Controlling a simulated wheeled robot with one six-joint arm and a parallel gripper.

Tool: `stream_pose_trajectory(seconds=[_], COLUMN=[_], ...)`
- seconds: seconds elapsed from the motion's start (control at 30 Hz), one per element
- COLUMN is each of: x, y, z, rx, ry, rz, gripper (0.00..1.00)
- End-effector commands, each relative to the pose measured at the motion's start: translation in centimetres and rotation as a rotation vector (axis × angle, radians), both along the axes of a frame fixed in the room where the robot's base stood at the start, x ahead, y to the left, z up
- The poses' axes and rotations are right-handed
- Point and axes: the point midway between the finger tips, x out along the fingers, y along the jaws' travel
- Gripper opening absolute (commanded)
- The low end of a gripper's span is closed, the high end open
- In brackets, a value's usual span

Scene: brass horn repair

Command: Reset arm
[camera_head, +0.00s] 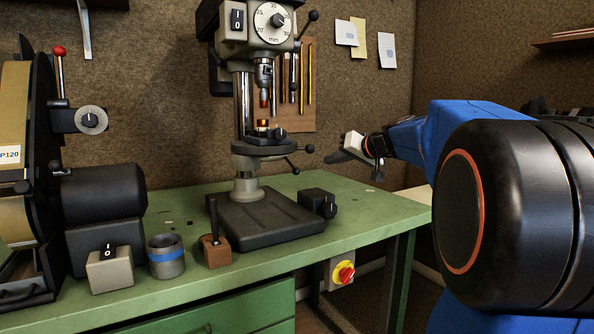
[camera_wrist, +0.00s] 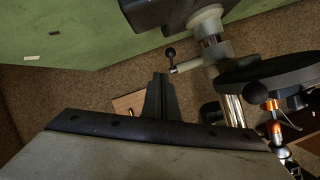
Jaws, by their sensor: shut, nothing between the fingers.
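My arm reaches in from the right in the head view, with my gripper (camera_head: 340,157) to the right of the drill press (camera_head: 271,20). In the wrist view my gripper (camera_wrist: 160,78) shows its fingers together with nothing between them. The press's round work table (camera_head: 262,148) is left of the gripper, with a gap between them in the picture. A small part with a brass-coloured top (camera_head: 263,124) sits on that table below the chuck. In the wrist view a lever with a black knob (camera_wrist: 171,53) appears close to the fingertips; I cannot tell the distance.
The green bench (camera_head: 345,225) carries the press base (camera_head: 262,220), a belt sander (camera_head: 20,150), a switch box (camera_head: 110,270), a blue-banded cup (camera_head: 166,257) and a wooden block with a lever (camera_head: 215,251). A red and yellow switch (camera_head: 345,273) is on the bench front. The bench's right end is clear.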

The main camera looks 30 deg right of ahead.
Motion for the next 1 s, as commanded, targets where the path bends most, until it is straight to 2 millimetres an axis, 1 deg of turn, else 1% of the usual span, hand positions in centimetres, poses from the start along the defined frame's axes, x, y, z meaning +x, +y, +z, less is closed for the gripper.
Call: stream_pose_trajectory(seconds=[0.17, 0.23, 0.27, 0.37, 0.43, 0.47, 0.5, 0.57, 0.6, 0.67, 0.7, 0.83, 0.97, 1.0], x=[0.0, -0.3, -0.5, -1.8, -3.4, -4.2, -5.4, -7.4, -8.8, -11.0, -12.5, -17.4, -22.5, -24.2], y=[0.1, 0.9, 1.5, 4.7, 7.8, 9.1, 11.0, 13.4, 15.0, 17.1, 18.3, 21.4, 23.3, 23.7], z=[0.0, -0.4, -0.7, -2.4, -4.2, -5.1, -6.4, -8.4, -9.7, -11.8, -13.1, -17.2, -21.4, -22.8], rx=[-0.001, -0.002, -0.002, -0.006, -0.015, -0.02, -0.026, -0.04, -0.051, -0.069, -0.084, -0.138, -0.204, -0.229], ry=[0.002, 0.013, 0.021, 0.074, 0.129, 0.154, 0.191, 0.247, 0.284, 0.339, 0.374, 0.475, 0.569, 0.596], rz=[0.001, 0.009, 0.016, 0.049, 0.081, 0.095, 0.114, 0.137, 0.153, 0.175, 0.186, 0.214, 0.233, 0.236], gripper=[0.0, 0.0, 0.0, 0.0, 0.0, 0.0, 0.0, 0.0, 0.0, 0.0, 0.0, 0.0, 0.0, 0.0])
